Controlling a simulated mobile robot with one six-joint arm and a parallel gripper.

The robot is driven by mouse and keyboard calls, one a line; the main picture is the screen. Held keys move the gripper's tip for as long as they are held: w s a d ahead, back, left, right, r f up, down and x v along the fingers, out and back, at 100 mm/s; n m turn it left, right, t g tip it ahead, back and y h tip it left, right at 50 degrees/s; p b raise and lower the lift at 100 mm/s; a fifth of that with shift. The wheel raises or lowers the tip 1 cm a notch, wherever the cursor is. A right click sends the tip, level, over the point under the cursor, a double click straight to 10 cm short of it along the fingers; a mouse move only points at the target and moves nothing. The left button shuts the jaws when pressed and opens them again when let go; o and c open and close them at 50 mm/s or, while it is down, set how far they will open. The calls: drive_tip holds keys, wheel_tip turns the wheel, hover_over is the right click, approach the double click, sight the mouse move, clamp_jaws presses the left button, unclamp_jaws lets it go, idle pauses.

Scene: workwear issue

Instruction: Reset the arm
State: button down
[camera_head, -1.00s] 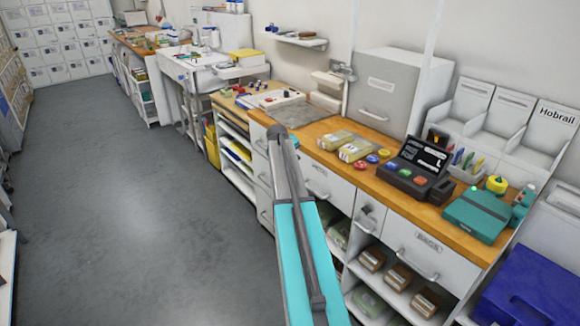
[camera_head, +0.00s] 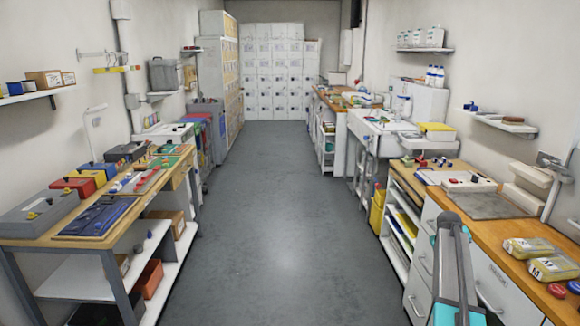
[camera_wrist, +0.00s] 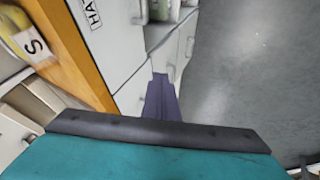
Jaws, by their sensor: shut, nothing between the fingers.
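My arm (camera_head: 454,265), grey with turquoise parts, rises from the bottom right of the head view, beside the right-hand counter's drawers. I cannot clearly make out my gripper's fingers in that view. In the wrist view my gripper (camera_wrist: 161,97) is shut and empty, its dark fingers together in front of the white drawer fronts (camera_wrist: 118,45). It is apart from the wooden counter edge (camera_wrist: 72,55).
The wooden counter (camera_head: 490,235) on the right carries yellow packs (camera_head: 553,268) and a grey mat (camera_head: 482,205). A workbench (camera_head: 30,242) with boxes stands on the left. The grey floor (camera_head: 270,220) between them is clear back to the white lockers (camera_head: 280,80).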

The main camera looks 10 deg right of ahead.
drive_tip(key=s+a+f+n+g+y, duration=0.1)
drive_tip(key=s+a+f+n, duration=0.1)
drive_tip(key=a+f, duration=1.1)
drive_tip(key=s+a+f+n+g+y, duration=0.1)
drive_tip(key=s+a+f+y, duration=0.1)
drive_tip(key=a+f, duration=1.1)
drive_tip(key=s+a+f+n+g+y, duration=0.1)
drive_tip(key=s+a+f+g, duration=0.1)
drive_tip(key=s+a+f, duration=0.75)
drive_tip(key=s+a+f+g+y, duration=0.1)
drive_tip(key=s+a+f+g, duration=0.1)
drive_tip(key=s+a+f, duration=0.8)
drive_tip(key=s+a+r+m+g, duration=0.1)
drive_tip(key=s+a+r+g, duration=0.1)
drive_tip(key=s, duration=1)
drive_tip(key=s+a+r+m+g, duration=0.1)
drive_tip(key=s+a, duration=0.4)
drive_tip(key=s, duration=0.8)
drive_tip(key=shift+a+r+g+y, duration=0.15)
drive_tip(key=shift+r+g+y, duration=0.25)
drive_tip(key=shift+r, duration=0.25)
drive_tip(key=shift+s, duration=0.1)
